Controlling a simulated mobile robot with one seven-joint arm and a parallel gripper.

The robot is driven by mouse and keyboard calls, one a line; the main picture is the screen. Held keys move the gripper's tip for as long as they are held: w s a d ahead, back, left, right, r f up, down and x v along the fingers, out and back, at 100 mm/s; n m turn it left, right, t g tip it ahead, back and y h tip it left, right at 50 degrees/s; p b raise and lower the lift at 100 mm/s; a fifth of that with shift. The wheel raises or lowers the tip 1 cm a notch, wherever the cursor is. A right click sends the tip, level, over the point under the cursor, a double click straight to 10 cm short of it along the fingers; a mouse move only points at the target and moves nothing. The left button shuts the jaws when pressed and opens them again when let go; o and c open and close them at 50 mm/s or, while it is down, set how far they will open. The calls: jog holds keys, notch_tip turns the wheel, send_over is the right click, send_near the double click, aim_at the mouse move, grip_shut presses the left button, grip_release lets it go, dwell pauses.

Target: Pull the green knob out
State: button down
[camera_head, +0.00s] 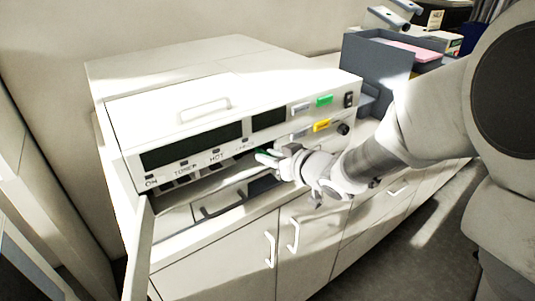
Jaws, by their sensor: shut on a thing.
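A white machine with a control panel (290,82) stands on the counter. My gripper (264,157) reaches in from the right to the lower front of the machine, below the right end of the dark displays. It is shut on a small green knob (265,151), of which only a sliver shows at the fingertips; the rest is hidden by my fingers. I cannot tell how far the knob stands out from the panel.
A black round knob (343,129) and a black switch (349,100) are at the panel's right end. An open flap (142,245) stands at the lower left. A grey bin (376,65) is behind on the right. White cabinets (215,262) are below.

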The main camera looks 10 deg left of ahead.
jog(key=c, duration=0.6)
grip_release()
jog(key=shift+v, duration=8.8)
jog(key=w+d+r+m+t+h, duration=0.1)
jog(key=d+r+m+t+h, duration=0.1)
jog(key=d+m+h, duration=0.45)
jog(key=w+d+r+m+t+h, duration=0.15)
jog(key=d+h, duration=0.25)
jog(key=d, duration=0.5)
jog(key=s+f+g, duration=0.1)
jog(key=s+g, duration=0.1)
jog(key=s, duration=0.3)
jog(key=s+f+m+g, duration=0.1)
jog(key=s+g, duration=0.1)
jog(key=s, duration=0.3)
jog(key=s+f+m+g, duration=0.1)
jog(key=s+g, duration=0.1)
jog(key=s, duration=0.4)
jog(key=shift+f+g, duration=0.3)
jog(key=shift+g, duration=0.05)
